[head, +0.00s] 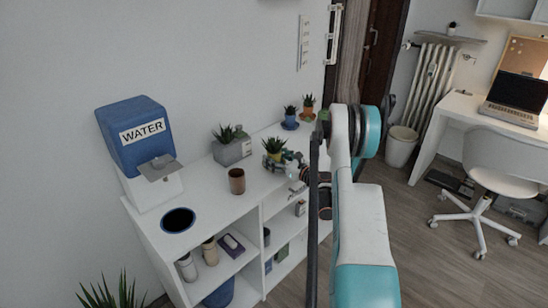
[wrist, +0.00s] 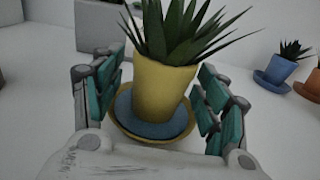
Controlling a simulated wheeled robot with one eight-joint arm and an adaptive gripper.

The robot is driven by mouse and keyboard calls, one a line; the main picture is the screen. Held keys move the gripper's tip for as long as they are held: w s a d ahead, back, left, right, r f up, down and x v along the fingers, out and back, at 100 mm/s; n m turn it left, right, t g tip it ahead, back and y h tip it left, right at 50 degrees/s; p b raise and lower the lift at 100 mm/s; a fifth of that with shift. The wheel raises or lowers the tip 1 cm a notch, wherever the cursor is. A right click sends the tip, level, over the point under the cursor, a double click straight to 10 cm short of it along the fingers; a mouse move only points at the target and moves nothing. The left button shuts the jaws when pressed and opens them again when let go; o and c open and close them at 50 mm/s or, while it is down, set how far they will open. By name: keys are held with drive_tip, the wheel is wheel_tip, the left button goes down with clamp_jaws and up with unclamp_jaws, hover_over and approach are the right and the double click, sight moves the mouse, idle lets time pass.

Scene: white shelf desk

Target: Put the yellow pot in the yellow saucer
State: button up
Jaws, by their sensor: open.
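The yellow pot (wrist: 163,90) with a spiky green plant is between the spread fingers of my gripper (wrist: 160,105) in the wrist view. The pot leans slightly in that view. Its base is over the blue inside of the yellow saucer (wrist: 150,142), within the rim, and looks seated there. Gaps show between the fingers and the pot on both sides. In the head view the pot (head: 273,155) is on the white shelf top, with my gripper (head: 283,160) around it. The saucer is mostly hidden there by the fingers.
A brown cup (head: 237,181) and a grey planter (head: 232,151) stand nearby on the shelf top (head: 205,190). A blue pot (head: 290,121) and an orange pot (head: 307,111) stand at the far end. A blue water dispenser (head: 137,135) is at the left.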

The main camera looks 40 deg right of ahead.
drive_tip(key=s+p, duration=0.1)
drive_tip(key=s, duration=1)
drive_tip(key=shift+d+p, duration=0.35)
drive_tip(key=shift+d, duration=0.1)
drive_tip(key=shift+r, duration=0.1)
